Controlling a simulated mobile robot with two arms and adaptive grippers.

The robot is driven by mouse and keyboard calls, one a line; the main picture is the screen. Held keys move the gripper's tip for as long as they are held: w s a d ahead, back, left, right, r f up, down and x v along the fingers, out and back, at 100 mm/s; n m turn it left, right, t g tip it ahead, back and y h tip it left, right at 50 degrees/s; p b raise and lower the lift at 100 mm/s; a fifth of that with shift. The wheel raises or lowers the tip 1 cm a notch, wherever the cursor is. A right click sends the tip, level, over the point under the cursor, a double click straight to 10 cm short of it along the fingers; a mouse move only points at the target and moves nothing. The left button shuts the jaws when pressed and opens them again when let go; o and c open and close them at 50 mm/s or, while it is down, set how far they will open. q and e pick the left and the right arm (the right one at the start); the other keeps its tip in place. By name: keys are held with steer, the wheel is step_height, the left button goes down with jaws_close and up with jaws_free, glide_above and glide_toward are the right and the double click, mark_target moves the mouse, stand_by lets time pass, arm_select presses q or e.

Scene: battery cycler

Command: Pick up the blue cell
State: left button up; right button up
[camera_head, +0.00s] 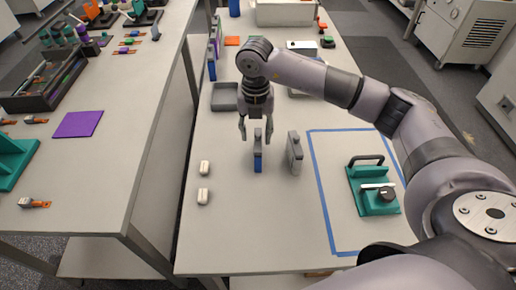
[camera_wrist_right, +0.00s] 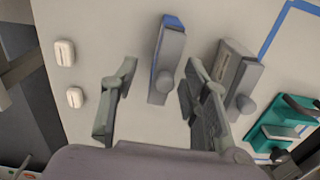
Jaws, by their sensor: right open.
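The blue cell (camera_head: 258,160) stands upright on the table in the head view, a thin block with a blue side and a grey top. It also shows in the right wrist view (camera_wrist_right: 167,65), with a grey round knob at its near end. My right gripper (camera_head: 256,132) is open and points down just above and behind the cell. In the right wrist view the cell's near end lies between the open fingers (camera_wrist_right: 160,80); whether they touch it I cannot tell. My left gripper is in neither view.
A grey cell (camera_head: 295,153) stands close to the right of the blue one. Two small white blocks (camera_head: 204,168) lie to the left. A teal fixture (camera_head: 375,190) with a black handle sits inside a blue tape outline. A grey tray (camera_head: 224,97) is behind. The table's front is clear.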

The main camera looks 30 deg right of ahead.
mark_target(258, 144)
steer(key=f, duration=0.1)
steer(key=f+p, duration=0.2)
steer(key=shift+s+d+f, duration=0.2)
steer(key=shift+s+f, duration=0.1)
steer(key=shift+s, duration=0.05)
steer(key=shift+f, duration=0.65)
steer(key=shift+w, duration=0.1)
steer(key=shift+c, duration=0.4)
jaws_close()
steer(key=shift+r, duration=0.1)
